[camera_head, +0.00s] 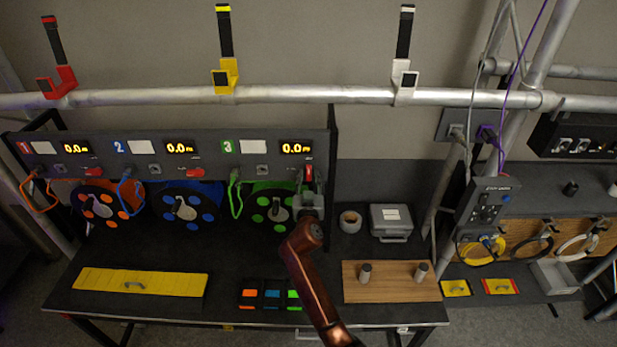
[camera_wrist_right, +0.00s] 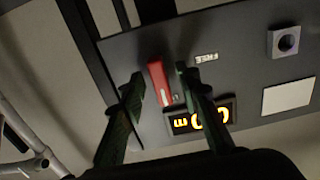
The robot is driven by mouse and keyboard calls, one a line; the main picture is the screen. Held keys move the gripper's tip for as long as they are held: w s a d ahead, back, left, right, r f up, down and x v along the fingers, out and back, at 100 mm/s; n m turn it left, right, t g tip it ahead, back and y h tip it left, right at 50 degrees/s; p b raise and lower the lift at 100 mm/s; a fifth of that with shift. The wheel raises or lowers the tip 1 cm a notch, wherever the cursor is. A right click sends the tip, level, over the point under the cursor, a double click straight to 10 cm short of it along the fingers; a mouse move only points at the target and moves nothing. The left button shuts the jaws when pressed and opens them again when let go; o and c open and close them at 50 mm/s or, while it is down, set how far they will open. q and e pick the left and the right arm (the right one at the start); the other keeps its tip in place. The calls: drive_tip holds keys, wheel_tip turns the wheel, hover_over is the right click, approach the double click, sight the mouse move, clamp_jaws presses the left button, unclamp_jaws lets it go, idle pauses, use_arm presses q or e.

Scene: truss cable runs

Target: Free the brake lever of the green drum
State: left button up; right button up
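The green drum (camera_head: 260,213) hangs under the panel section marked 3, with a green cable looped beside it. Its red brake lever (camera_head: 309,172) is at the panel's right end, below the 0.0 display, and stands roughly upright, unlike the levers of the other two drums. My right gripper (camera_head: 309,188) is at this lever. In the right wrist view the red lever (camera_wrist_right: 160,83) shows between my two green-tinted fingers (camera_wrist_right: 158,92), with gaps on both sides. A small label (camera_wrist_right: 206,58), seemingly reading FREE, is beside it. My left gripper is not in view.
The orange drum (camera_head: 98,207) and blue drum (camera_head: 184,208) hang to the left, with red levers lying sideways. A grey case (camera_head: 391,221) and tape roll (camera_head: 350,221) stand right of my arm. A wooden board (camera_head: 391,288) with two pegs lies in front.

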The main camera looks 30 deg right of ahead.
drive_tip(key=shift+c, duration=0.4)
clamp_jaws()
drive_tip(key=shift+n, duration=0.4)
drive_tip(key=n, duration=0.2)
drive_tip(key=shift+n, duration=0.4)
drive_tip(key=n+p, duration=0.1)
drive_tip(key=n, duration=0.2)
drive_tip(key=shift+n, duration=0.4)
drive_tip(key=n+p, duration=0.2)
drive_tip(key=n, duration=0.3)
drive_tip(key=shift+r, duration=0.1)
drive_tip(key=n+p, duration=0.2)
drive_tip(key=n, duration=0.3)
drive_tip(key=shift+n, duration=0.5)
